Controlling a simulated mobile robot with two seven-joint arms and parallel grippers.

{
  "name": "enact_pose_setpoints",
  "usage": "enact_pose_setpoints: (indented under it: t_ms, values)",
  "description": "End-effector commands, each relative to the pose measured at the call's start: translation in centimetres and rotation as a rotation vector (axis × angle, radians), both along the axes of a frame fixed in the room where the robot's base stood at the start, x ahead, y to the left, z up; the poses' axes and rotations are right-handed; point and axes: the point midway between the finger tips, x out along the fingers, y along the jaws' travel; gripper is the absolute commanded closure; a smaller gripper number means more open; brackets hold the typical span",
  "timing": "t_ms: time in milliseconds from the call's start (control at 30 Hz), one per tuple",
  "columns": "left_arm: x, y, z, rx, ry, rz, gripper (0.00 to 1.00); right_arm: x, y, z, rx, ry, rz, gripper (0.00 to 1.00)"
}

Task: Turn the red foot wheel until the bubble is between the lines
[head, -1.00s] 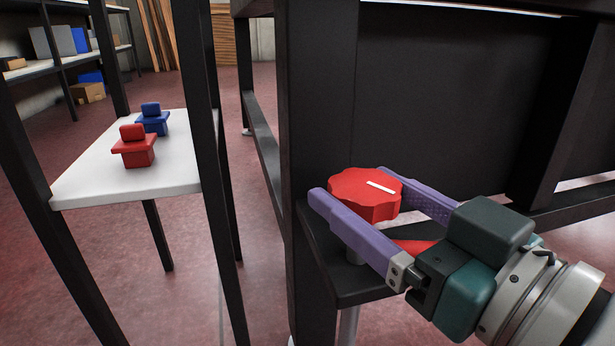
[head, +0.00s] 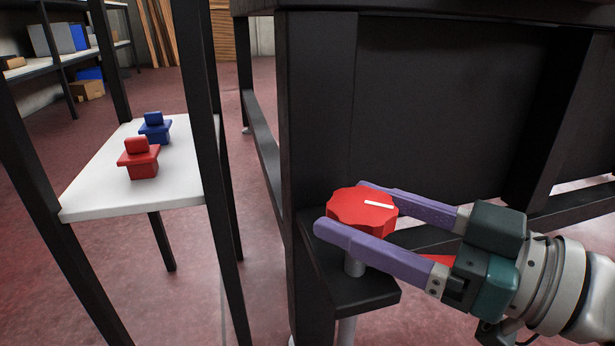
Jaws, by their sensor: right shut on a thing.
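The red foot wheel (head: 349,207) is a scalloped knob with a white mark on top. It sits on a metal post above a dark bracket at the table's leg. My right gripper (head: 340,206) comes in from the right, with its purple fingers on the near and far sides of the wheel, shut on it. The white mark points roughly left to right, tilted slightly. The bubble and its lines are not in view. My left gripper is not in view.
The dark table leg (head: 308,120) stands right behind the wheel. At the left, a white shelf (head: 92,197) in a dark frame holds a red block-shaped piece (head: 141,160) and a blue one (head: 155,128). Open floor lies between them.

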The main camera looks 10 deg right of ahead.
Motion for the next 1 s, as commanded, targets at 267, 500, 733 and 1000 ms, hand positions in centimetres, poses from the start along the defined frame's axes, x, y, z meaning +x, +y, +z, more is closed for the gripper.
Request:
enact_pose_setpoints:
  t_ms: [267,500,733,1000]
  values:
    - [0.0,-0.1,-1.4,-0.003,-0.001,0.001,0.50,0.3,-0.3,-0.2,-0.006,-0.005,0.232,0.78]
    - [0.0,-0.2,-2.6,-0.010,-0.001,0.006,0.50,0.3,-0.2,-0.2,0.000,-0.003,0.381,0.78]
    - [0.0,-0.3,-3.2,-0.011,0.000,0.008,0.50,0.3,-0.1,-0.1,0.001,-0.001,0.460,0.78]
    - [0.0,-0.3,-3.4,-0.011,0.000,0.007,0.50,0.2,-0.1,0.0,0.004,0.000,0.487,0.78]
